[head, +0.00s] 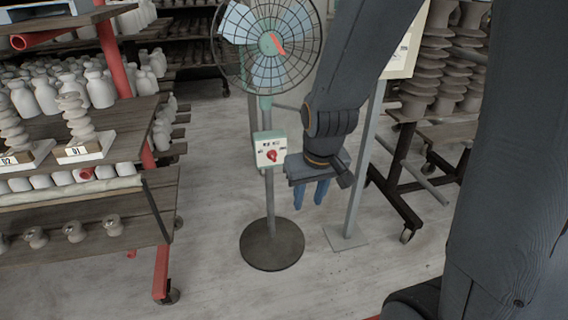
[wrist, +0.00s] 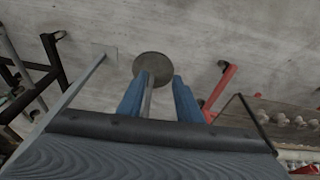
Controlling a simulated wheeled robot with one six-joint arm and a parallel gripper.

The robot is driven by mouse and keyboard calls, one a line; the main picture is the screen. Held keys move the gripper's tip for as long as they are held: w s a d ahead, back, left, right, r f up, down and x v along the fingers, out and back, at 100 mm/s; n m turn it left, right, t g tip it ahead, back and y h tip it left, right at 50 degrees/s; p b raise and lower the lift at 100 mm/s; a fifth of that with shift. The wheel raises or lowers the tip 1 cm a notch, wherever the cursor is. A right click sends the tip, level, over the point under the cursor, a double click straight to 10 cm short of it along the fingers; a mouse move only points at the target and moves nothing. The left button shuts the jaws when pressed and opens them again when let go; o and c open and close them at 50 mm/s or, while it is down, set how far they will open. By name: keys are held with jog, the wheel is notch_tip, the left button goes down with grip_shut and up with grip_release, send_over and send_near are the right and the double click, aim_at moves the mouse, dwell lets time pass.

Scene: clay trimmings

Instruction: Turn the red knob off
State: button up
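The red knob (head: 272,156) is on the front of a pale control box (head: 264,141) fixed to the pole of a standing fan (head: 268,43). The knob's exact setting is too small to read. My gripper (head: 310,194) points down, just right of the box and a little lower in the head view. Its two blue fingers are apart with nothing between them. In the wrist view the open fingers (wrist: 160,95) frame the fan's pole (wrist: 147,102) and round base (wrist: 152,66) beyond them. The knob and box do not show in the wrist view.
A shelf cart (head: 165,205) with pale clay pieces stands at left. A grey post (head: 364,150) on a flat foot stands right of my gripper. A dark wheeled rack (head: 405,195) with stacked pieces is farther right. Floor (head: 215,190) is clear around the fan's base.

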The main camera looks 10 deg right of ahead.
jog(key=w+f+n+t+b, duration=0.1)
jog(key=w+f+t+b, duration=0.3)
jog(key=w, duration=0.6)
jog(key=w+f+n+t+b, duration=0.1)
jog(key=w+f+t+b, duration=0.2)
jog(key=w+f, duration=0.55)
jog(key=n+t+b, duration=0.2)
jog(key=t+b, duration=0.6)
send_near(273, 157)
jog(key=w, duration=0.8)
jog(key=shift+w+f, duration=0.1)
jog(key=shift+w, duration=0.05)
grip_shut()
